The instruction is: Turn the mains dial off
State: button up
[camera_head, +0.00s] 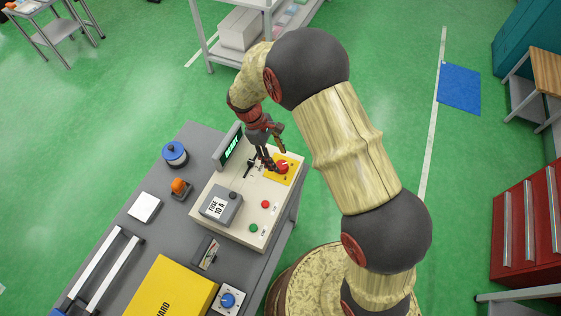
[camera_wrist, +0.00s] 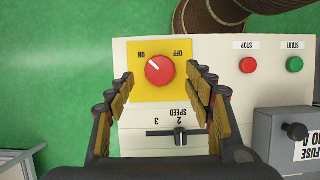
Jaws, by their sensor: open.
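The mains dial (camera_head: 283,168) is a red round knob on a yellow plate at the far corner of a cream control panel (camera_head: 238,237). In the wrist view the dial (camera_wrist: 160,70) has a white mark pointing up-left, towards the upside-down ON label; the OFF label (camera_wrist: 182,52) is at upper right. My gripper (camera_head: 272,160) is just by the dial in the head view. In the wrist view the open, empty fingers of my gripper (camera_wrist: 163,82) stand apart either side of the plate's near part. I cannot tell whether they touch the panel.
A speed slider (camera_wrist: 180,135), red stop button (camera_wrist: 248,65), green start button (camera_wrist: 294,65) and grey fuse box (camera_head: 220,206) share the panel. A lit display (camera_head: 230,146) stands at its left edge. A yellow box (camera_head: 172,288) lies on the grey bench.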

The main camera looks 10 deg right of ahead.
aim_at(281, 164)
jog(key=shift+x, duration=1.8)
jog(key=shift+c, duration=0.4)
jog(key=c, duration=1.1)
